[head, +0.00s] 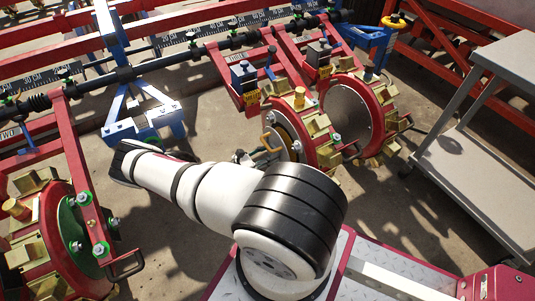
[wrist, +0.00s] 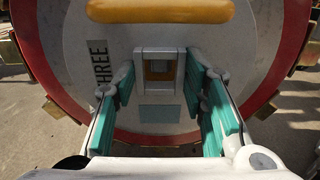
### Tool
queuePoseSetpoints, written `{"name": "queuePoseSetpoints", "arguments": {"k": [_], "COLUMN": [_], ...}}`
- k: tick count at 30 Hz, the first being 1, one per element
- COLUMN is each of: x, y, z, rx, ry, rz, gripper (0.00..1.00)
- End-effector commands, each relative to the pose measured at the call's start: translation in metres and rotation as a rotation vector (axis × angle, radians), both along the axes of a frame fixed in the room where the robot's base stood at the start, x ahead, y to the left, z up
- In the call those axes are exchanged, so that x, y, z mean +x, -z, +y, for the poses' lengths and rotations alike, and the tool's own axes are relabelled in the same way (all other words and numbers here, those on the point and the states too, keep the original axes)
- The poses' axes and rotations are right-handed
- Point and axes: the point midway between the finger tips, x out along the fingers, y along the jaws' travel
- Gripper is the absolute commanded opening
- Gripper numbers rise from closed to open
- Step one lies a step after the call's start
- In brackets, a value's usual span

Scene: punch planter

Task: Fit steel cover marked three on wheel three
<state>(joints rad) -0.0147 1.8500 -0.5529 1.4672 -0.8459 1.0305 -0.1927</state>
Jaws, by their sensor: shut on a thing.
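The steel cover (wrist: 215,38) fills the middle of the wrist view as a pale disc marked THREE, with a yellow handle (wrist: 160,10) at the top. My gripper (wrist: 160,75) has teal finger pads on both sides of a small framed bracket (wrist: 160,67) on the cover, and is shut on the cover there. The red rim of a wheel (wrist: 292,45) with brass blocks surrounds the disc. In the head view this wheel (head: 322,146) stands beyond my arm, which hides most of the gripper. I cannot tell whether the cover is fully seated.
Another red wheel with a grey disc (head: 347,112) stands just to the right. A wheel with a green disc (head: 75,235) is at the lower left. A grey cart (head: 470,180) stands at the right. Red frames and a ruled bar (head: 240,22) run behind.

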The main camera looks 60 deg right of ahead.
Motion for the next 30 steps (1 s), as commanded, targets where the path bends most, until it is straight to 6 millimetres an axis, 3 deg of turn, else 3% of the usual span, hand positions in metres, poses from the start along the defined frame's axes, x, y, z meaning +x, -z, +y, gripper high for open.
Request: {"name": "queuePoseSetpoints", "arguments": {"k": [30], "x": [-0.012], "y": [-0.001], "z": [-0.019], "rx": [-0.003], "ry": [0.001], "rz": [0.001], "gripper": [0.00]}}
